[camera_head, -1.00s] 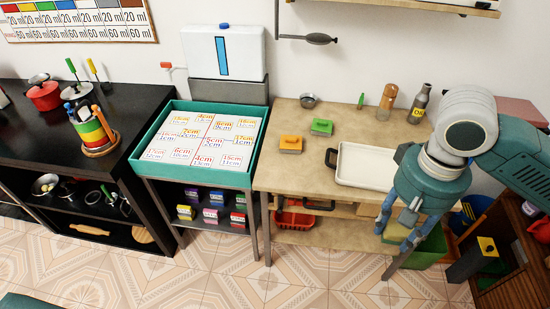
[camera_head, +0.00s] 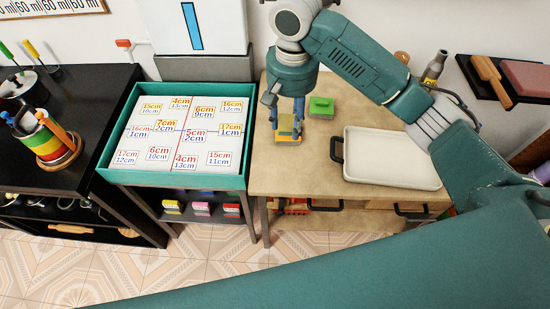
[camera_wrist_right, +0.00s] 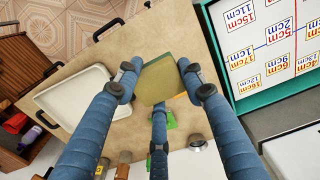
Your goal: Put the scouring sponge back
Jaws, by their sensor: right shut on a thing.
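The scouring sponge (camera_wrist_right: 158,80) is a dull yellow-olive block between the blue fingers of my right gripper (camera_wrist_right: 158,88). The gripper is shut on it. In the head view my right gripper (camera_head: 286,118) points down over the left part of the light worktable, with yellow showing between its fingers. An orange block (camera_head: 288,139) shows at the fingertips, and a piece of orange shows behind the sponge in the wrist view. I cannot tell whether they touch. A green block (camera_head: 321,106) sits just right of the gripper. My left gripper is not in view.
A white tray (camera_head: 392,180) lies on the worktable (camera_head: 300,180) to the right. A teal-rimmed number board (camera_head: 175,178) stands close on the left. A small metal bowl (camera_wrist_right: 197,142) shows near the wall in the wrist view. The table's front part is clear.

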